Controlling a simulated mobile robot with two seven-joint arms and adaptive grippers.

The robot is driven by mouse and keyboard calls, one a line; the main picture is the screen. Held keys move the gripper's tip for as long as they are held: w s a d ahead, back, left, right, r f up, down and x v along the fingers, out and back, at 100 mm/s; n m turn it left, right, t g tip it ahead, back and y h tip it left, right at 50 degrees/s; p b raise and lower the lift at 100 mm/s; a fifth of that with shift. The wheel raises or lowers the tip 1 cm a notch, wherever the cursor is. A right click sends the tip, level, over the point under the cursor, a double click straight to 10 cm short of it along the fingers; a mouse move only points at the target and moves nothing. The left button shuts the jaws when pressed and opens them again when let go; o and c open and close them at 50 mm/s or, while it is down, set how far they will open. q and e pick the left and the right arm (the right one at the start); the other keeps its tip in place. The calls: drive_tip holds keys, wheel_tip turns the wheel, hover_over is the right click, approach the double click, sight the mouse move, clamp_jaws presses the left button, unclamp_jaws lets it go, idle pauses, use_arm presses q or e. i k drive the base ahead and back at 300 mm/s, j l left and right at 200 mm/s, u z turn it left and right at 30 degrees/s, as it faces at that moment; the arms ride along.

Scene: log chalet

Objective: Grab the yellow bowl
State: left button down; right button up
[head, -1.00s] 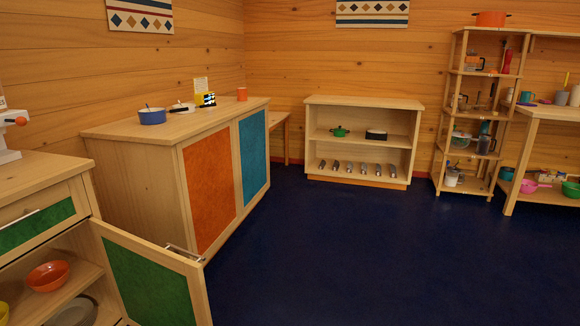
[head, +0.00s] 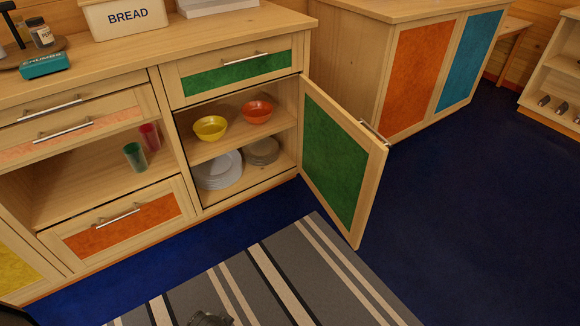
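The yellow bowl (head: 210,127) sits upright on the upper shelf of an open cabinet, left of an orange bowl (head: 257,112). The two bowls are close together, and the yellow one is nearer the front left of the shelf. The green cabinet door (head: 335,150) stands swung open to the right. A dark part of what looks like my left gripper (head: 211,319) just shows at the bottom edge, over the rug and far from the bowl. Its fingers cannot be made out. My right gripper is not in view.
White plates (head: 218,170) and grey plates (head: 262,151) lie on the shelf below. Green and red cups (head: 135,156) stand in the open compartment to the left. The open door juts out over the floor. The striped rug (head: 265,285) in front is clear.

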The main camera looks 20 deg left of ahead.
sight(209, 129)
drive_tip(key=i+l+u, duration=0.1)
drive_tip(key=u, duration=0.35)
drive_tip(key=i+l+u, duration=0.15)
drive_tip(key=u, duration=0.35)
drive_tip(key=l+u, duration=0.25)
drive_tip(key=u, duration=0.2)
drive_tip(key=i+l+u, duration=0.1)
drive_tip(key=l+u, duration=0.25)
drive_tip(key=l, duration=0.2)
drive_tip(key=l+u, duration=0.3)
drive_tip(key=l, duration=0.2)
drive_tip(key=l+u, duration=0.3)
drive_tip(key=l, duration=0.85)
drive_tip(key=k+l, duration=0.1)
drive_tip(key=l, duration=1.45)
drive_tip(key=k, duration=0.05)
